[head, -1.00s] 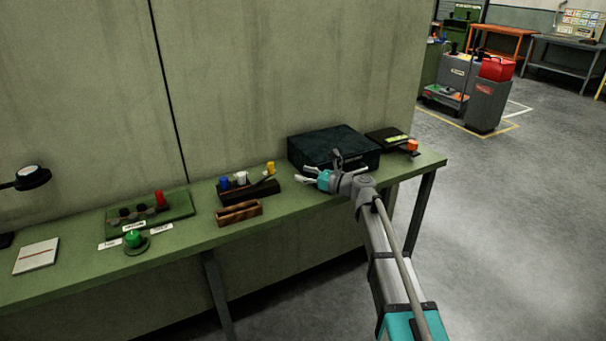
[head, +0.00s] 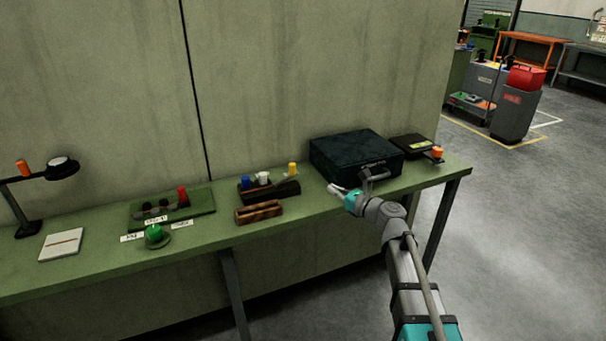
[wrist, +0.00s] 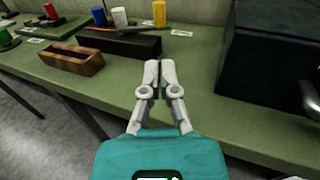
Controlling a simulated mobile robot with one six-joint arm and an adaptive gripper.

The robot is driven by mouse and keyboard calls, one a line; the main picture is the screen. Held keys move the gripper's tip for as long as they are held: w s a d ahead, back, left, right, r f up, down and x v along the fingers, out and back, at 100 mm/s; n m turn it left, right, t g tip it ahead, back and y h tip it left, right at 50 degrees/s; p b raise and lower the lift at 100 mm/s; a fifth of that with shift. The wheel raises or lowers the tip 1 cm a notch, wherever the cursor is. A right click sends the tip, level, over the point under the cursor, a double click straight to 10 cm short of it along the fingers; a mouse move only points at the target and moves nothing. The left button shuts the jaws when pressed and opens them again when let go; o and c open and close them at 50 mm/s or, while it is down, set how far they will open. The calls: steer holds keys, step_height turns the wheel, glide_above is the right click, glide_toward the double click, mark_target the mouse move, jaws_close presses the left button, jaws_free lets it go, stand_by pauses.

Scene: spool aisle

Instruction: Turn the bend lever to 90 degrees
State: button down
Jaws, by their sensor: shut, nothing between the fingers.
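A green plate (head: 205,207) with dark round pegs lies on the bench at the left in the head view. A grey bar with a red upright grip (head: 183,195) sits on it and looks like the bend lever. I cannot read its angle. In the wrist view, part of the plate (wrist: 40,29) and the red grip (wrist: 50,10) show at the top left. My gripper (head: 336,189) is above the bench at the right, far from the lever. In the wrist view its fingers (wrist: 151,75) are together and empty.
A green knob (head: 154,232) stands before the plate, beside white labels. A wooden block (head: 259,212) and a dark rack (head: 270,192) with coloured pieces lie between plate and gripper. A dark case (head: 355,158) stands behind my gripper. A lamp (head: 62,168) stands far left.

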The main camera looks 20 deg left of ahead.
mark_target(294, 169)
steer(key=shift+a, duration=0.1)
steer(key=x, duration=1.4)
steer(key=shift+a, duration=0.1)
stand_by(0.3)
